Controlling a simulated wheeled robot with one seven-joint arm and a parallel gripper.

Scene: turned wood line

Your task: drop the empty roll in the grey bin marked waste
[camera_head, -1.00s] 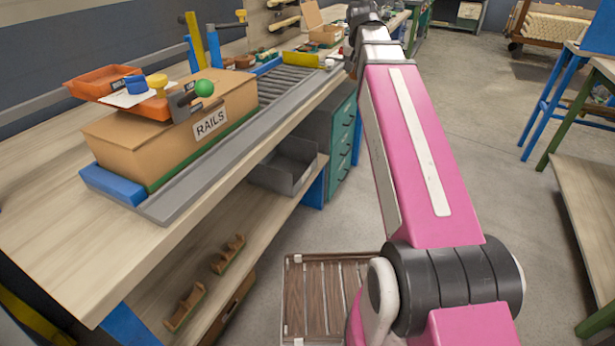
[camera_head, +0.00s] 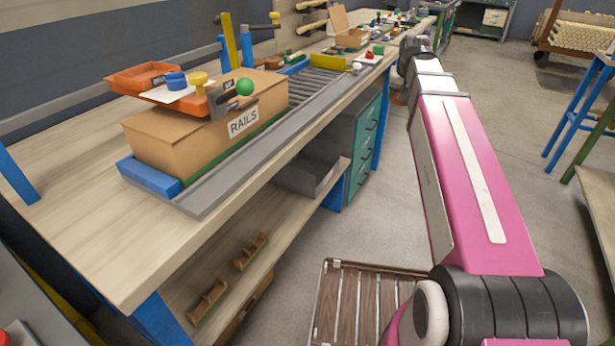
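I see no empty roll that I can make out, and no label reading waste. A dark grey open bin (camera_head: 306,174) sits on the bench's lower shelf, but no marking shows on it from here. My pink and white arm reaches away from me on the right, up to a dark grey joint. My gripper is not visible; the part of the arm past that joint is hidden.
The wooden bench (camera_head: 75,240) holds a cardboard box marked RAILS (camera_head: 205,125), an orange tray (camera_head: 140,78) and a roller conveyor (camera_head: 312,85). A green drawer unit (camera_head: 365,140) stands below. A slatted wooden pallet (camera_head: 365,300) lies on the floor.

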